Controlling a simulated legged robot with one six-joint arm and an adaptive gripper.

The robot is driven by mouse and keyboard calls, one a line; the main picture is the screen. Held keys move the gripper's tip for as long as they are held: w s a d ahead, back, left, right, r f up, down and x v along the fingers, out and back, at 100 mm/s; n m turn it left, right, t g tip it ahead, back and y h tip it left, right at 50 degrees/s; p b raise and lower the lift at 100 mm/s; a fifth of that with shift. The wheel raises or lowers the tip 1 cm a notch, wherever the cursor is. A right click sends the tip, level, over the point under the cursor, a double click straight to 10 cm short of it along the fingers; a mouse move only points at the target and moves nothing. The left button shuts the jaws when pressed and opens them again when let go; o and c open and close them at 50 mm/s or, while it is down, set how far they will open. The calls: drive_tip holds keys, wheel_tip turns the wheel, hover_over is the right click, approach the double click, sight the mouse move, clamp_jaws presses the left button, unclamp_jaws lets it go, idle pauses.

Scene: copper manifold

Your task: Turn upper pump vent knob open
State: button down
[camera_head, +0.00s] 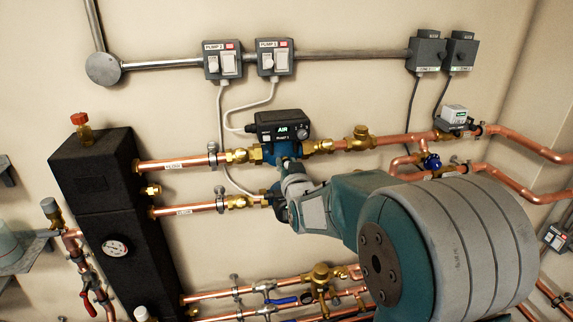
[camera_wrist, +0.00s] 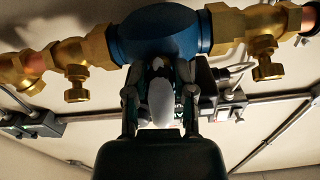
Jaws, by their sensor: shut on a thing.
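The upper pump has a blue body (camera_wrist: 155,32) and a black control box (camera_head: 281,127) with a lit display reading AIR. It sits in the upper copper pipe line. My gripper (camera_wrist: 160,75) reaches up to the pump's underside in the wrist view, its two fingers close together just under the blue body. In the head view my gripper (camera_head: 286,164) is just below the pump.
Brass valves (camera_wrist: 75,72) and (camera_wrist: 265,58) flank the pump. A lower pipe line (camera_head: 180,210) runs close below, partly behind my arm. A black manifold block (camera_head: 105,190) stands left. Two switch boxes (camera_head: 222,60) and (camera_head: 274,57) are on the wall above.

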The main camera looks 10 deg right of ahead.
drive_tip(key=m, duration=0.5)
drive_tip(key=shift+s+f, duration=0.1)
drive_tip(key=shift+f, duration=0.3)
idle(0.4)
drive_tip(key=shift+c, duration=2.2)
unclamp_jaws()
drive_tip(key=shift+a, duration=0.1)
drive_tip(key=shift+r+m, duration=0.15)
drive_tip(key=shift+m, duration=0.15)
drive_tip(key=shift+r, duration=0.1)
drive_tip(key=s, duration=1.1)
drive_tip(key=shift+s, duration=0.4)
drive_tip(key=shift+w, duration=0.1)
